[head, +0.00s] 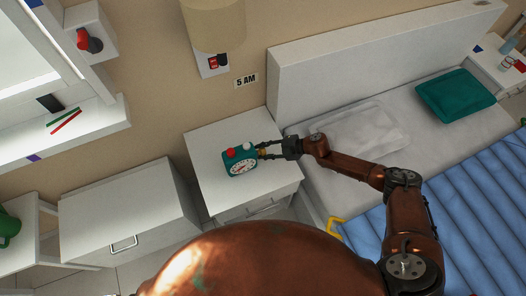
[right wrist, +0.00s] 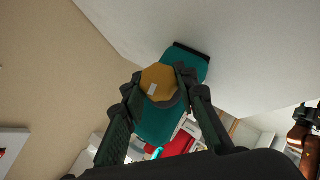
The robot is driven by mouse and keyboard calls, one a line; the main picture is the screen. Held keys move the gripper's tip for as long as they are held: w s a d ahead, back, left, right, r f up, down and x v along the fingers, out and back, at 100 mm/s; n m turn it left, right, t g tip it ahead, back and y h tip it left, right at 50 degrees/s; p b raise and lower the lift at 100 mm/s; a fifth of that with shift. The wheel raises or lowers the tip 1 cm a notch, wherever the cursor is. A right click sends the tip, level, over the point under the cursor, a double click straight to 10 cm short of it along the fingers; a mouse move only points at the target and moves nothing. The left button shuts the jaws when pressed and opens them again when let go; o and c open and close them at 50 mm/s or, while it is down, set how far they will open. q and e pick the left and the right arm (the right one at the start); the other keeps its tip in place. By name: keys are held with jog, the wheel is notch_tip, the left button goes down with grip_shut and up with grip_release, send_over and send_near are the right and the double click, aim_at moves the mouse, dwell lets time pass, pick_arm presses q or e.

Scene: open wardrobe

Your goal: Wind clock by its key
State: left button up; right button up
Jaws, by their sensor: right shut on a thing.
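A teal alarm clock (head: 239,160) with a white round dial and a red and a white knob on top stands on the white nightstand (head: 206,143). Its key, an orange-yellow faceted knob (right wrist: 159,82), sticks out of the clock's side in the right wrist view. The clock body (right wrist: 160,122) lies behind the key there. My right gripper (head: 266,151) reaches in from the right. Its two fingers are shut on the key, one on each side, and it also shows in the right wrist view (right wrist: 160,92). My left gripper is not in view.
A bed with a white headboard (head: 375,65), pillows and blue cover lies right of the nightstand. A white drawer cabinet (head: 115,205) stands to the left.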

jog(key=shift+m+g+p, duration=0.3)
jog(key=shift+p, duration=0.1)
jog(key=shift+h, duration=0.3)
jog(key=o, duration=1.2)
jog(key=v, duration=1.2)
jog(key=shift+w, duration=0.1)
